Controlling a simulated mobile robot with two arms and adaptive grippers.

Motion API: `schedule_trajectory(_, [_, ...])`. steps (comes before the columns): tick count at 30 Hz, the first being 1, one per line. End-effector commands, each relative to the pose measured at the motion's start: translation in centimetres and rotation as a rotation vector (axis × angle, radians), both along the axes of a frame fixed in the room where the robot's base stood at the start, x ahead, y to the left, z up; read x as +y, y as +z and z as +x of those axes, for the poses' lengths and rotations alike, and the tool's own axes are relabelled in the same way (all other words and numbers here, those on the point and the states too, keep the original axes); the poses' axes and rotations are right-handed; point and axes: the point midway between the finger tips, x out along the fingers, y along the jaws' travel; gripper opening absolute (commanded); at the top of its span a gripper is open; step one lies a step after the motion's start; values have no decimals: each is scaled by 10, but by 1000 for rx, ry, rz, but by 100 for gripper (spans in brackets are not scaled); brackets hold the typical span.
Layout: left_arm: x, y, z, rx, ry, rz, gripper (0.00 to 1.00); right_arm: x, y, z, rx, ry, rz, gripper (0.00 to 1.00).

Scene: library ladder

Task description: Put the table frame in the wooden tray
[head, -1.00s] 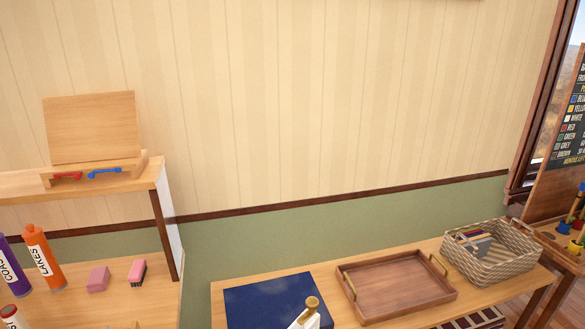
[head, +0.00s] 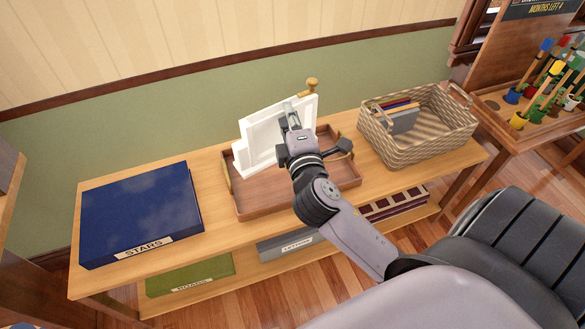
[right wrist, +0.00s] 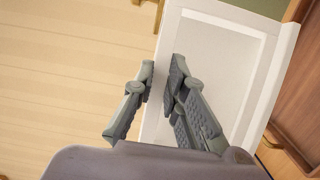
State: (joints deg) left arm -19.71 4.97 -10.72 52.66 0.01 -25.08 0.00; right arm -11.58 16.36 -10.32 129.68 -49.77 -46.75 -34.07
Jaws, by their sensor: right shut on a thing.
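The table frame (head: 262,138) is a white panel with a raised border and a brass knob at its top corner. In the head view it is tilted upright over the back left of the wooden tray (head: 262,198). My right gripper (head: 291,112) is shut on its edge. In the right wrist view the fingers (right wrist: 162,72) pinch the white table frame (right wrist: 216,70), and the tray (right wrist: 297,103) shows at the right. Whether the frame's lower edge touches the tray is unclear. The gripper and arm hide part of the tray. My left gripper is not in view.
The tray stands on a wooden bench (head: 215,221). A blue STARS box (head: 140,210) lies to its left, and a wicker basket (head: 425,137) with books stands to its right. A stand with colourful pegs (head: 545,90) is at the far right.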

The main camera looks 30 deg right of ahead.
Motion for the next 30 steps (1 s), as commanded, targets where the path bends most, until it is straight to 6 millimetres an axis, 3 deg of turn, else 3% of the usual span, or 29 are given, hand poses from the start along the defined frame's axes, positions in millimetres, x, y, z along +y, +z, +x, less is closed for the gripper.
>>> schedule_trajectory(1, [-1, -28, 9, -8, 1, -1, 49, -15, -23, 17, -11, -50, 8, 0])
schedule_trajectory(6, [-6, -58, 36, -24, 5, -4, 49, -60, -50, 60, -8, -181, 10, 0])
schedule_trajectory(10, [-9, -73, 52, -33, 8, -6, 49, -84, -66, 85, -6, -238, 9, 0])
schedule_trajectory(15, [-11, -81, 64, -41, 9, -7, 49, -99, -76, 105, -3, -265, 5, 0])
schedule_trajectory(22, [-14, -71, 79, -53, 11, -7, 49, -103, -92, 113, 3, -271, 2, 0])
schedule_trajectory(30, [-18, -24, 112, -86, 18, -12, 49, -103, -149, 113, 4, -269, 2, 0])
